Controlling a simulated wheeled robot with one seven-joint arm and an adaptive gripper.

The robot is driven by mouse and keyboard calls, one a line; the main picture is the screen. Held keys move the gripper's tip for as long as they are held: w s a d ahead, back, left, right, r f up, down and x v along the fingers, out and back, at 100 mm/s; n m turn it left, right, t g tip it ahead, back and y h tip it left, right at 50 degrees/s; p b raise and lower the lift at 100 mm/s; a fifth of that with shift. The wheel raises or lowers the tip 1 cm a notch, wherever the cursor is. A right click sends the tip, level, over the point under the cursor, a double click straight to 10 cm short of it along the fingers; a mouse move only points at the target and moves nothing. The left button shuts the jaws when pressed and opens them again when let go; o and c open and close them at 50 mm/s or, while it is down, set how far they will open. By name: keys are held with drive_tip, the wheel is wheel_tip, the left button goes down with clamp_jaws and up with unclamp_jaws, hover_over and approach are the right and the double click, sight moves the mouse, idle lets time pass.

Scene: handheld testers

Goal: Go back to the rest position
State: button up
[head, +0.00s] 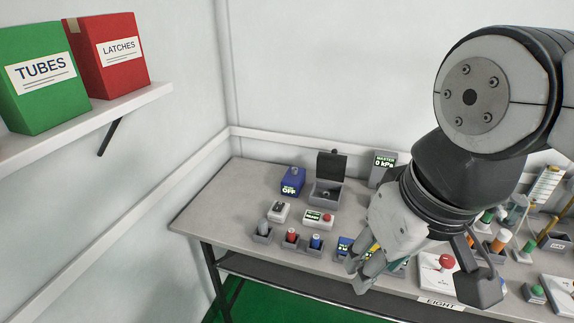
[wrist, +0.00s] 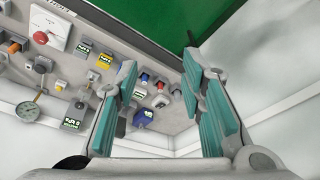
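My gripper (head: 362,272) hangs over the front middle of the grey bench (head: 215,197) in the head view, with my arm bent down from the upper right. In the wrist view, the two teal-padded fingers of my gripper (wrist: 163,85) stand wide apart, with nothing between the pads. The bench devices show beyond the fingers and look apart from them. My arm and gripper hide part of the bench's middle and right.
A blue tester (head: 292,182), an open grey box (head: 326,192) and small holders with red and blue pieces (head: 291,236) stand on the bench. A red-knobbed panel (head: 437,272) is to the right. A shelf (head: 85,118) holds green and red boxes. The bench's left end is clear.

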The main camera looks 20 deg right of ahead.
wheel_tip(320, 180, up, 6)
drive_tip(key=t+p, duration=0.1)
drive_tip(key=p, duration=0.4)
drive_tip(key=shift+r, duration=0.25)
idle(0.6)
